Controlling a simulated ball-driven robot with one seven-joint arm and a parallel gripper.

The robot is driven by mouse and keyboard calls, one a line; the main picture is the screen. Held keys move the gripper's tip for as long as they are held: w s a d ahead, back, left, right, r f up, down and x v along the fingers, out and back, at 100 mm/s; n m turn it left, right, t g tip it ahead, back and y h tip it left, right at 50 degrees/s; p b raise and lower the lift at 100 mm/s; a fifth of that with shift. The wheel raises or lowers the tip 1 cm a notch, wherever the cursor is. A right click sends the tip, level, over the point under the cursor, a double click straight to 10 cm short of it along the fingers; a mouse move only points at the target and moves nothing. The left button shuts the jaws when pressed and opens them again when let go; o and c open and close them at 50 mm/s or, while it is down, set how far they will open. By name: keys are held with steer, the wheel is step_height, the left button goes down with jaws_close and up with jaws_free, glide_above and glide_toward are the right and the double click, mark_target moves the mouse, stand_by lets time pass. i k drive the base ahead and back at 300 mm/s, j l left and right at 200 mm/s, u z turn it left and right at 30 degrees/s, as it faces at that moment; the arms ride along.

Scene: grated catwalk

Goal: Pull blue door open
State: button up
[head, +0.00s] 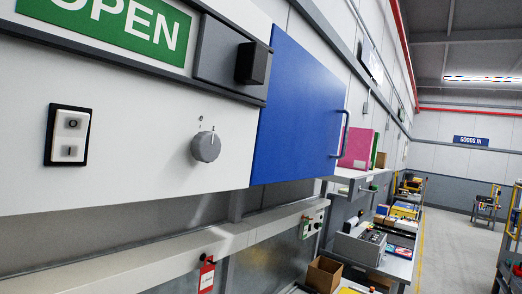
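The blue door (298,112) is a flat panel on the wall cabinet, right of the middle in the head view. It looks shut or nearly so; I cannot tell whether there is a gap at its edge. A blue bar handle (341,135) stands out upright near its right edge. No part of my gripper shows in this view, so its distance from the handle cannot be seen.
Left of the door, the white cabinet front holds a grey knob (206,147), a switch plate (69,136), a black block (252,63) and a green OPEN sign (118,25). Shelves with a pink binder (357,148) and benches stand beyond.

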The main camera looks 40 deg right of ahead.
mark_target(299, 126)
steer(key=i+l, duration=0.1)
steer(key=l, duration=0.25)
steer(key=i+l, duration=0.15)
steer(key=l, duration=0.25)
steer(key=i+l, duration=0.1)
steer(key=l, duration=0.25)
steer(key=i+l+z, duration=0.1)
steer(key=l, duration=0.3)
steer(key=i+l, duration=0.15)
steer(key=l, duration=0.2)
steer(key=i+l, duration=0.15)
steer(key=l, duration=0.2)
